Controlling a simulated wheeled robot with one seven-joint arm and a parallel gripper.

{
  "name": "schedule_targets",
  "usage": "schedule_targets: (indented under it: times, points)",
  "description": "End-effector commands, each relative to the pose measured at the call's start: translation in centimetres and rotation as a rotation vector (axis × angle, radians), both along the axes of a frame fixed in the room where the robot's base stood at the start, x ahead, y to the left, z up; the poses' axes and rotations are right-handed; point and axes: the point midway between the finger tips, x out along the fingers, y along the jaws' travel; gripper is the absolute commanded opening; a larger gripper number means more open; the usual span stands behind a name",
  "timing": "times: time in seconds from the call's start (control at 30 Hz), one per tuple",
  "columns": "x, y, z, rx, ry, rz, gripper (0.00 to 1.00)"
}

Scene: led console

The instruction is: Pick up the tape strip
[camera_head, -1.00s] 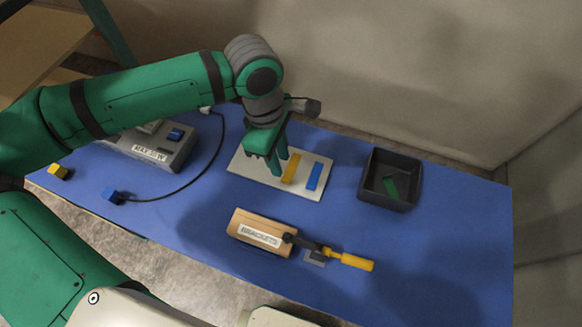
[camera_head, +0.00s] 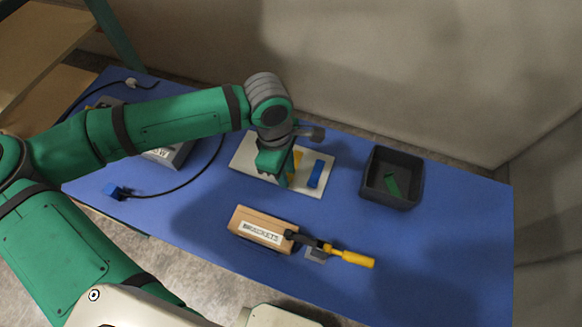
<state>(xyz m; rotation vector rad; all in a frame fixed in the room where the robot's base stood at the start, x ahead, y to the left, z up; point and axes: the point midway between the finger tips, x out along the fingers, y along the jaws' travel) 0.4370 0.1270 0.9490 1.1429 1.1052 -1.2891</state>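A white board (camera_head: 243,158) lies at the back of the blue table and carries a yellow strip (camera_head: 297,157) and a blue strip (camera_head: 316,174). A green strip (camera_head: 392,186) lies inside a dark bin. I cannot tell by looks alone which is the tape strip. My gripper (camera_head: 285,180) is low over the board, at the yellow strip and left of the blue one. It hides much of the yellow strip. I cannot see whether its fingers are apart, or whether they touch the strip.
The dark open bin (camera_head: 366,181) stands right of the board. A grey console (camera_head: 172,156) and a cable with a blue plug (camera_head: 116,191) are at left. The right front of the table is clear.

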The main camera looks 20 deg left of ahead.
Motion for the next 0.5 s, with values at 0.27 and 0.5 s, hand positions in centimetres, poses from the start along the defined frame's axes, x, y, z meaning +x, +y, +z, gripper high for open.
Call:
schedule_targets:
  times: [0.27,0.5]
  points:
    - [-0.01,0.02,0.02,0.000,0.000,0.000,0.00]
    - [0.01,-0.04,0.06,0.000,0.000,-0.001,0.00]
